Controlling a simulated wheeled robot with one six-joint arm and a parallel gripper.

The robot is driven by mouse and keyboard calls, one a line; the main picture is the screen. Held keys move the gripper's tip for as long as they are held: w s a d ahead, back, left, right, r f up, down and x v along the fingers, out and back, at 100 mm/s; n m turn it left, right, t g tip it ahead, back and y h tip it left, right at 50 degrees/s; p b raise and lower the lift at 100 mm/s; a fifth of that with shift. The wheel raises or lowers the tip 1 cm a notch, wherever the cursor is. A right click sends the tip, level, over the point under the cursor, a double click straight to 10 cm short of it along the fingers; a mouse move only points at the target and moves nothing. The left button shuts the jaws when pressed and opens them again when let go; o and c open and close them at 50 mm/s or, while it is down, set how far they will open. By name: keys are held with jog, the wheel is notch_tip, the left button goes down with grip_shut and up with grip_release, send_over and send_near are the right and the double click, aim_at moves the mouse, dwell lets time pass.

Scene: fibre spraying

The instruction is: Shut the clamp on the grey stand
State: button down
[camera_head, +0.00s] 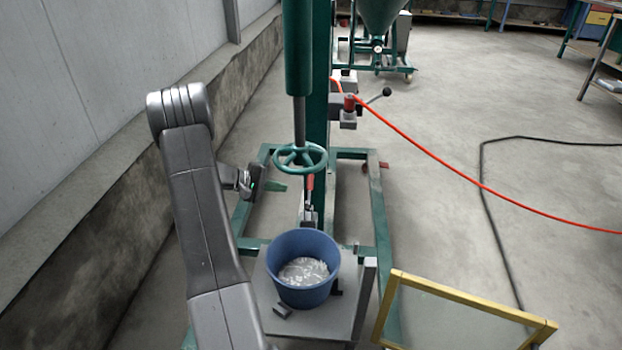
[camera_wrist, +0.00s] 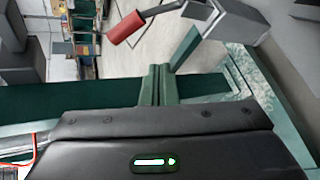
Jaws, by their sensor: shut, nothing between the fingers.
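The clamp (camera_head: 309,214) is a small metal toggle on the grey stand (camera_head: 340,322), behind the blue bucket. Its red handle (camera_head: 310,183) points up. In the wrist view the red handle (camera_wrist: 127,27) and a grey metal arm of the clamp (camera_wrist: 225,17) show past my fingertips, at the top. My gripper (camera_head: 277,186) is left of the handle in the head view, apart from it, with green fingers. In the wrist view the fingers of my gripper (camera_wrist: 157,72) are together and empty. The bucket's rim hides the clamp's lower part.
A blue bucket (camera_head: 303,262) with white fibres stands on the stand. Above is a green handwheel (camera_head: 300,158) on a green column (camera_head: 318,90). A yellow-framed screen (camera_head: 465,318) stands at right. A red hose (camera_head: 440,160) crosses the right. A wall (camera_head: 90,90) is left.

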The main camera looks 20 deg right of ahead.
aim_at(309, 191)
jog(key=w+r+h, duration=0.1)
jog(key=w+h, duration=0.1)
jog(key=w, duration=0.1)
jog(key=w+r+h, duration=0.1)
jog(key=w, duration=0.1)
jog(key=shift+a+r+n+t+b, duration=0.15)
jog(key=shift+r+n+t+b, duration=0.15)
jog(key=shift+n+b, duration=0.1)
jog(key=s+d+b, duration=0.3)
jog(key=d, duration=0.5)
jog(key=shift+s+d+f+b, duration=0.2)
jog(key=shift+s+d+b, duration=0.15)
jog(key=shift+d, duration=0.05)
jog(key=shift+w+a+r, duration=0.1)
